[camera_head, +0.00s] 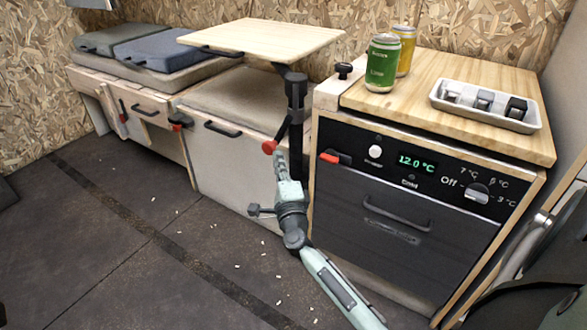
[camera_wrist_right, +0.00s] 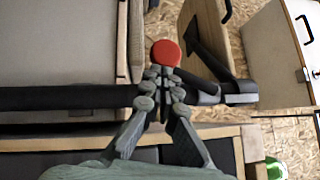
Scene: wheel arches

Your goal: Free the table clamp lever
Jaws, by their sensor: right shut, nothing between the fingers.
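The table clamp lever is a dark bar on the black table post (camera_head: 296,98), ending in a red knob (camera_head: 268,147). The post stands under the light wooden swing table (camera_head: 262,38). My right gripper (camera_head: 279,158) is shut and empty, its fingertips at the red knob. In the right wrist view the red knob (camera_wrist_right: 166,53) shows just beyond the shut fingertips (camera_wrist_right: 160,76); I cannot tell whether they touch. The dark lever bar (camera_wrist_right: 200,82) runs right from behind the fingers. My left gripper is not in view.
The fridge (camera_head: 400,205) with a handle stands right of my right arm. A green can (camera_head: 382,63), a yellow can (camera_head: 405,45) and a white tray (camera_head: 500,117) are on its wooden top. A bench (camera_head: 235,150) is behind the gripper. The floor at left is mostly clear.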

